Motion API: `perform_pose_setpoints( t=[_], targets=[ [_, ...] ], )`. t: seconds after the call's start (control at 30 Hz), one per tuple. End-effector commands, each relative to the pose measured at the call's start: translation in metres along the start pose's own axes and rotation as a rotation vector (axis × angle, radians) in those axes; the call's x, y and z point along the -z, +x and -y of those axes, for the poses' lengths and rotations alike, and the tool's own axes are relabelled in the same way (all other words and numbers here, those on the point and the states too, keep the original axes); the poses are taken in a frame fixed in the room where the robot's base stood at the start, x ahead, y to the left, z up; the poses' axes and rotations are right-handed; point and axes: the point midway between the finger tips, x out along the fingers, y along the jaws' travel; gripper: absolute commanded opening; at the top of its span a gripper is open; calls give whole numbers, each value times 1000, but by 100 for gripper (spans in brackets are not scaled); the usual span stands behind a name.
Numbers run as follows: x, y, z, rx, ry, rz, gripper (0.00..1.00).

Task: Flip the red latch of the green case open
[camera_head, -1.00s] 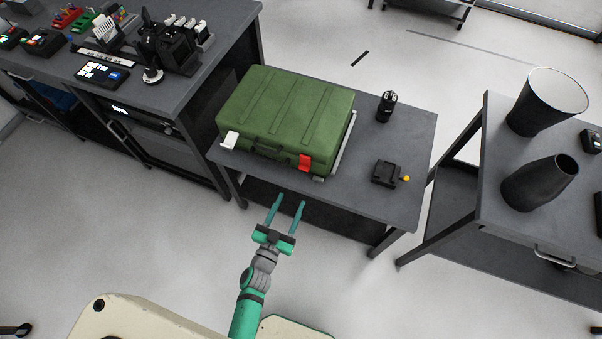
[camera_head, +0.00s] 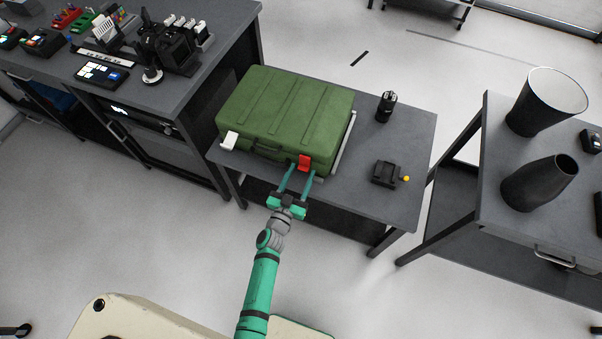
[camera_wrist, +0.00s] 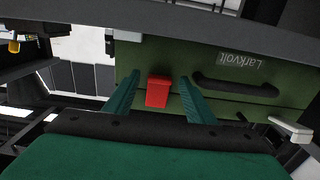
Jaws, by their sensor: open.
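The green case (camera_head: 285,110) lies closed on a dark grey table. Its red latch (camera_head: 305,162) is on the front face, right of the handle in the head view. In the wrist view the red latch (camera_wrist: 158,91) shows between my two fingers, with the green case (camera_wrist: 240,60) behind it. My gripper (camera_head: 301,174) is open, its fingertips close in front of the latch, one to each side. I cannot tell whether the fingers touch the latch or case. A white latch (camera_head: 230,141) sits at the left of the case front; it also shows in the wrist view (camera_wrist: 291,129).
The table (camera_head: 395,210) also holds a black cylindrical item (camera_head: 386,106) and a small black device (camera_head: 385,173) with a yellow knob, both right of the case. A cluttered bench stands at left, and another table with two dark vessels at right.

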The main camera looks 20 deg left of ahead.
Motion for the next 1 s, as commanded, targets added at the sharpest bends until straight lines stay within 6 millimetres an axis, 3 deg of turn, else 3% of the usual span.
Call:
perform_pose_setpoints(
  t=[0.37,0.53,0.57,1.0],
  targets=[
    [0,4,0,0,-1,-1,50],
    [0,4,0,0,-1,-1,12],
    [0,4,0,0,-1,-1,9],
    [2,1,-2,-5,1,48,9]
  ],
)
